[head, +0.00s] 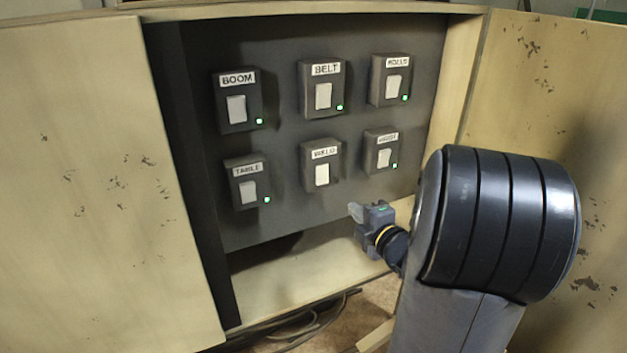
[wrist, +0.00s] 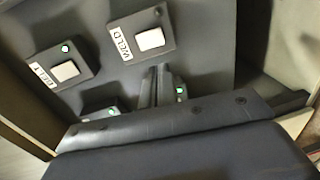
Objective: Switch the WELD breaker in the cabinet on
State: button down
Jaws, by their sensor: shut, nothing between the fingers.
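The WELD breaker (head: 321,165) is the middle box of the lower row on the dark panel in the open cabinet. It has a white rocker and no green lit lamp that I can see. In the wrist view the WELD breaker (wrist: 141,37) is at the top, its small lamp dark. My gripper (head: 356,212) is shut and empty, below and to the right of the WELD breaker in the head view, apart from it. In the wrist view the shut fingertips (wrist: 158,72) point up below the WELD box, partly covering another breaker with a lit green lamp.
The BOOM (head: 238,102), BELT (head: 321,90), ROLLS (head: 390,80), TABLE (head: 246,183) and HOIST (head: 381,151) breakers show lit green lamps. Open cabinet doors stand left (head: 90,180) and right (head: 555,75). The cabinet floor (head: 290,275) is bare; cables lie below.

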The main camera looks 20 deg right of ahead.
aim_at(323, 182)
jog(key=shift+s, duration=0.1)
dwell(0.3)
jog(key=w+p, duration=0.1)
jog(key=w, duration=0.3)
jog(key=w+f+p, duration=0.1)
jog(key=w, duration=0.4)
jog(key=w+p, duration=0.1)
jog(key=w, duration=0.3)
jog(key=shift+w+a+f+p, duration=0.2)
jog(key=shift+w+f+p, duration=0.1)
jog(key=shift+w+p, duration=0.1)
jog(key=shift+w+f, duration=0.1)
jog(key=shift+f, duration=0.05)
jog(key=b, duration=0.2)
jog(key=shift+w+f+b, duration=0.15)
jog(key=shift+f+b, duration=0.1)
jog(key=shift+b, duration=0.05)
jog(key=shift+r, duration=0.3)
